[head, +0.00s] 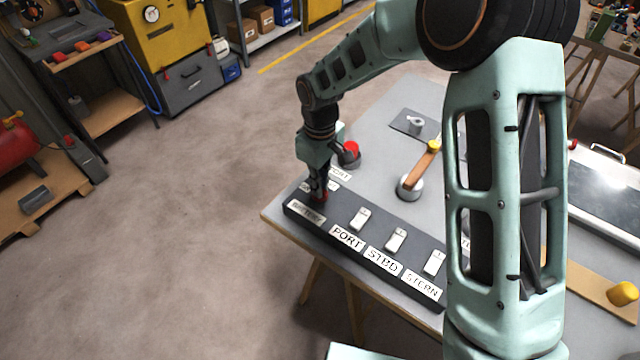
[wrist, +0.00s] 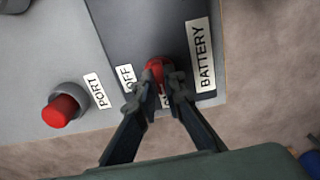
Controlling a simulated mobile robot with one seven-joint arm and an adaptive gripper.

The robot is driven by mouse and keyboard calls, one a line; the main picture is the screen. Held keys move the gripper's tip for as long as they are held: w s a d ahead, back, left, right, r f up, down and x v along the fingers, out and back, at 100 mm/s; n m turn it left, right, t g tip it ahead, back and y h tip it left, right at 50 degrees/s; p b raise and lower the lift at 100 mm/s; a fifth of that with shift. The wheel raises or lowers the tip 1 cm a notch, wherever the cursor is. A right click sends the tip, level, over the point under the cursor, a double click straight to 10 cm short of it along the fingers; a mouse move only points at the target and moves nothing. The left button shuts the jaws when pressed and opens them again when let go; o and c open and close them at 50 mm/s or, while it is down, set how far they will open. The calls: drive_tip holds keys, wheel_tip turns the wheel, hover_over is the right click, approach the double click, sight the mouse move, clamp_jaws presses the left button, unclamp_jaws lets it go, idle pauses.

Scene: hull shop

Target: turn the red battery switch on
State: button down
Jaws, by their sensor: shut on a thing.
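The red battery switch (wrist: 157,68) sits on the dark switch panel (wrist: 112,22), between an OFF label (wrist: 126,76) and the BATTERY label (wrist: 202,56). Another label is mostly hidden behind my fingers. My gripper (wrist: 160,82) is shut on the red switch, with a fingertip on each side of it. In the head view my gripper (head: 319,193) points down at the left end of the panel, above the BATTERY label (head: 307,212).
White rocker switches labelled PORT (head: 360,218), STBD (head: 396,239) and STERN (head: 434,262) line the same panel. A red button (head: 351,149) stands close behind my gripper. A lever with a yellow knob (head: 434,146) stands further right on the grey table.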

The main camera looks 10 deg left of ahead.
idle(0.3)
drive_tip(key=c, duration=2)
unclamp_jaws()
wheel_tip(320, 180, up, 12)
drive_tip(key=shift+r, duration=0.1)
